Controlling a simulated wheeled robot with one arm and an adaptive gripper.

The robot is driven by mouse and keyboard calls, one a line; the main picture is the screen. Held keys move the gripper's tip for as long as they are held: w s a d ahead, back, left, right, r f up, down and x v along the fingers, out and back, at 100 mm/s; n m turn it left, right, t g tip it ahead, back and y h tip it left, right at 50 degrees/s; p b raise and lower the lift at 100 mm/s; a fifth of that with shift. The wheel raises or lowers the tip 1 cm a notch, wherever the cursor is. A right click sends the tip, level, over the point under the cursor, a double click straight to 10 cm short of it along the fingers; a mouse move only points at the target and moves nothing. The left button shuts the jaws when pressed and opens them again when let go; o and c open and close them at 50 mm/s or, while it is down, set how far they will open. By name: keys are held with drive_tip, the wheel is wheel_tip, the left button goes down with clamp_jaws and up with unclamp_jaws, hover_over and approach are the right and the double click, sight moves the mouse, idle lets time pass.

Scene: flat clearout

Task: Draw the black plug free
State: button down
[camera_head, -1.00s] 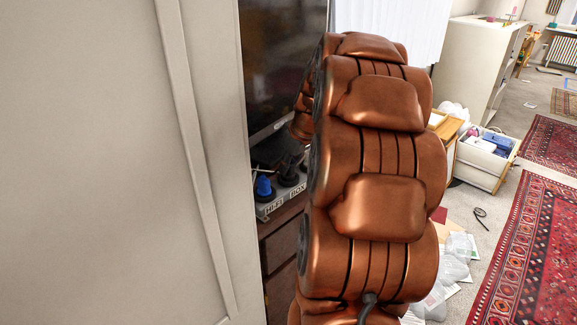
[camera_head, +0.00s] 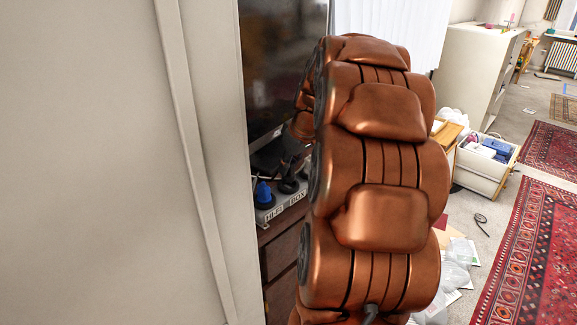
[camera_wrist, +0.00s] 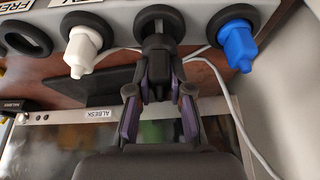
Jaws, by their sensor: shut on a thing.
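The black plug (camera_wrist: 157,44) is between the fingers of my gripper (camera_wrist: 158,66) in the wrist view. My gripper is shut on it. A narrow grey piece shows between the plug body and the dark round socket (camera_wrist: 158,13) behind it. I cannot tell whether the pin tips are still inside. The socket strip (camera_wrist: 116,16) runs across the top of the wrist view and also shows, labelled, in the head view (camera_head: 283,208). There my gripper (camera_head: 291,153) is a dark shape just above the strip, and the plug is hard to make out.
A white plug (camera_wrist: 84,46) and a blue plug (camera_wrist: 238,46) sit in the sockets on either side. A white cable (camera_wrist: 232,105) curves down at the right. A pale panel (camera_head: 100,160) fills the left of the head view, close to the strip. A dark screen (camera_head: 285,65) stands behind.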

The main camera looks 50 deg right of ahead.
drive_tip(key=shift+r, duration=1.85)
